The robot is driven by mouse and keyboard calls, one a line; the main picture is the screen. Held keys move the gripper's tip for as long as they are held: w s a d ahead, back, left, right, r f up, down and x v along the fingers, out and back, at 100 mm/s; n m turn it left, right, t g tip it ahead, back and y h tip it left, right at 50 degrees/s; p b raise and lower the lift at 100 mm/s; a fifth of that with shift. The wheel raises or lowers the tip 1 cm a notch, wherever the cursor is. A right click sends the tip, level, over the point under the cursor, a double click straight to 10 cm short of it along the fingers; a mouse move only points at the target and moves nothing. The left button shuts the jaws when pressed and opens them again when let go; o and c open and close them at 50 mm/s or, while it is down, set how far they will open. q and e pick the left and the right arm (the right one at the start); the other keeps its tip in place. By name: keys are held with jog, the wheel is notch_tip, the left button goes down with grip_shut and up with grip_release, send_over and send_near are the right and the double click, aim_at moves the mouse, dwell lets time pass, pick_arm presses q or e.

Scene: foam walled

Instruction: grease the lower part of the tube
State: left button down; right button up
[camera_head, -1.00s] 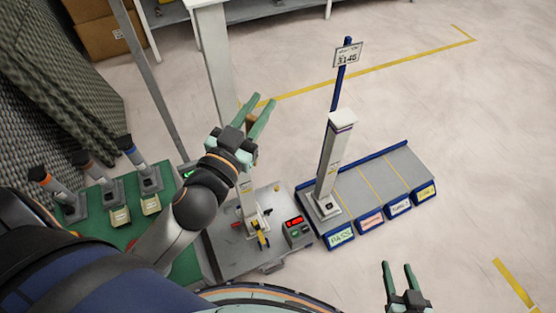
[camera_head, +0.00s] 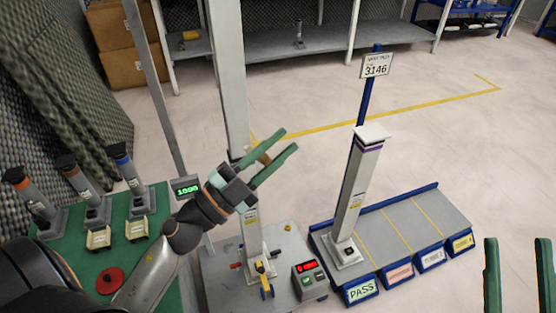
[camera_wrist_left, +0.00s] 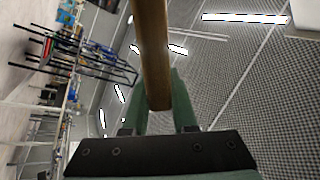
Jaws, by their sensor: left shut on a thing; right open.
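A tall pale tube (camera_head: 229,80) stands upright on a grey fixture plate (camera_head: 222,265). Its lower part (camera_head: 251,228) shows below my left gripper. My left gripper (camera_head: 288,141) is in front of the tube, its green fingers pointing up and right. It is shut on a brown wooden stick (camera_head: 264,158), which also shows between the fingers in the left wrist view (camera_wrist_left: 152,50). The stick's far end is out of view there, and I cannot tell whether it touches the tube. My right gripper (camera_head: 516,245) is open and empty at the lower right.
A second pale column (camera_head: 357,190) stands in the PASS lane of a grey rack (camera_head: 425,212). A control box (camera_head: 310,279) is beside the fixture. Several capped applicators (camera_head: 130,170) and small blocks stand on a green mat (camera_head: 160,195). Floor at the right is clear.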

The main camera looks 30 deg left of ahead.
pick_arm(q)
jog(key=shift+w+a+b, duration=0.3)
jog(key=shift+w+a, duration=0.65)
jog(key=shift+a, duration=0.2)
jog(key=shift+w+a+b, duration=0.25)
jog(key=shift+w+a, duration=0.7)
jog(key=shift+a, duration=0.15)
pick_arm(e)
jog(key=shift+s+a+r+n+y, duration=0.15)
jog(key=shift+s+r+n+y, duration=0.7)
jog(key=shift+y, duration=0.15)
jog(key=shift+s+a+r+n+y, duration=0.1)
jog(key=shift+s+r+n+y, duration=0.7)
jog(key=shift+y, duration=0.2)
